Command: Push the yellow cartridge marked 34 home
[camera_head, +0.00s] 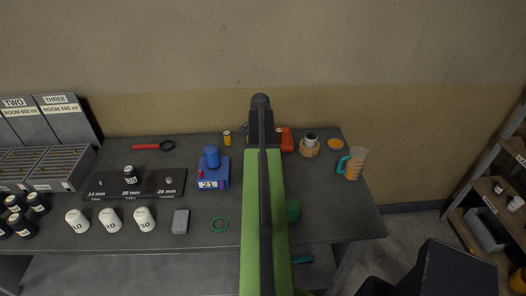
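A small yellow cylinder (227,138) stands near the back of the grey bench, just left of my arm. It may be the yellow cartridge, but I cannot read a 34 on it. A blue device with a label reading 21 (213,172) stands in front of it. A red-orange object (286,140) sits just right of my arm and is partly hidden by it. My green and black arm reaches up the middle of the view and covers part of the bench. I see no gripper fingers.
The bench's right front (345,215) is clear.

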